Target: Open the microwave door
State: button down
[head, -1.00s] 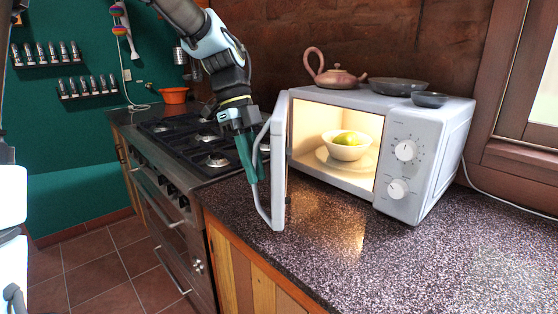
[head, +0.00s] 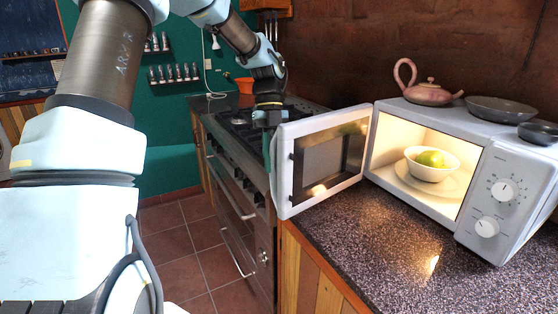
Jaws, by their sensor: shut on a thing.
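The white microwave (head: 505,215) stands on the speckled counter with its lit inside showing. Its door (head: 325,170) is swung wide to the left, and its inner face with the dark-framed window faces me. A white bowl (head: 432,172) with a green-yellow fruit sits inside on the turntable. My gripper (head: 267,152) is at the free left edge of the door, on its outer side. It is shut on the door handle, which the door mostly hides now. The fingertips are partly hidden too.
A teapot (head: 428,93) and dark pans (head: 500,108) stand on top of the microwave. The stove (head: 235,125) lies behind and left of the door. The counter (head: 375,240) in front of the microwave is clear. Tiled floor (head: 185,245) is free at left.

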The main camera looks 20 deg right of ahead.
jog(key=shift+w, duration=0.1)
dwell(0.3)
jog(key=c, duration=0.8)
grip_release()
jog(key=shift+c, duration=0.2)
jog(key=b+v, duration=0.2)
jog(key=v, duration=0.8)
jog(key=shift+r, duration=0.35)
jog(key=shift+w, duration=0.1)
